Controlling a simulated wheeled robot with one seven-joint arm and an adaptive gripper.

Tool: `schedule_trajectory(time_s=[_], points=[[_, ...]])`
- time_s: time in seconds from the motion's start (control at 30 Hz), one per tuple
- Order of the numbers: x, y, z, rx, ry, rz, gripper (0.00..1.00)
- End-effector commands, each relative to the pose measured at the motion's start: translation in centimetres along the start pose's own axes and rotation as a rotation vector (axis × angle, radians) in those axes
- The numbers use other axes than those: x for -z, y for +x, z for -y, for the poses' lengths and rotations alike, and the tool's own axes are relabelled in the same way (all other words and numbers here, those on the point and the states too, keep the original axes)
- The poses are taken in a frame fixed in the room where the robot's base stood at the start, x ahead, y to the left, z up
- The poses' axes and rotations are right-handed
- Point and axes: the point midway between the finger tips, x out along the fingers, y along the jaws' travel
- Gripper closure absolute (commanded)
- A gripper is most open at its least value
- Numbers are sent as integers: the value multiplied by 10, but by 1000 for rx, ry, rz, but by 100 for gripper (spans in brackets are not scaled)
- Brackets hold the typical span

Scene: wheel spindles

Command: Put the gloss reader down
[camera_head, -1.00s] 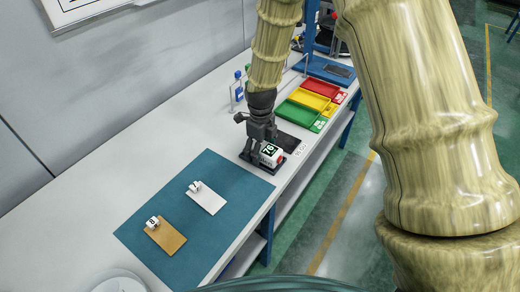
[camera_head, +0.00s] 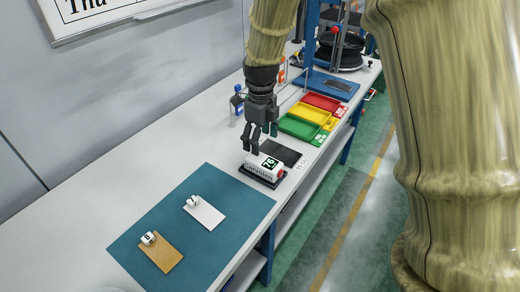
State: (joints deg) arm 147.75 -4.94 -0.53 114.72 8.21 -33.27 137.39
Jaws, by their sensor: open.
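The gloss reader (camera_head: 266,169) is a small white device with a dark display reading 76 and a red end. It sits upright on a dark base or pad (camera_head: 258,180) on the bench, just beyond the blue-green mat. My gripper (camera_head: 264,146) is dark grey and open, with its fingers pointing down. It is empty and stands above and slightly behind the reader, apart from it as far as I can tell.
The mat (camera_head: 150,220) holds a white plate (camera_head: 205,213) and a tan plate (camera_head: 162,254), each with a small numbered white piece. A black plate (camera_head: 280,152) lies behind the reader. Green (camera_head: 299,127), yellow (camera_head: 306,112) and red (camera_head: 322,101) trays stand farther back. Bottles (camera_head: 237,103) stand left of my gripper.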

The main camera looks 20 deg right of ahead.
Motion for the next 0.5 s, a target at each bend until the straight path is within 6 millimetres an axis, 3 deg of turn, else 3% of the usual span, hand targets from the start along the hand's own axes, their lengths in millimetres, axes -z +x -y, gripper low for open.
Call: schedule_trajectory(time_s=[0.2,0.5], points=[[0,-15,1,2,0,1,25],[0,-18,0,1,0,1,25]])
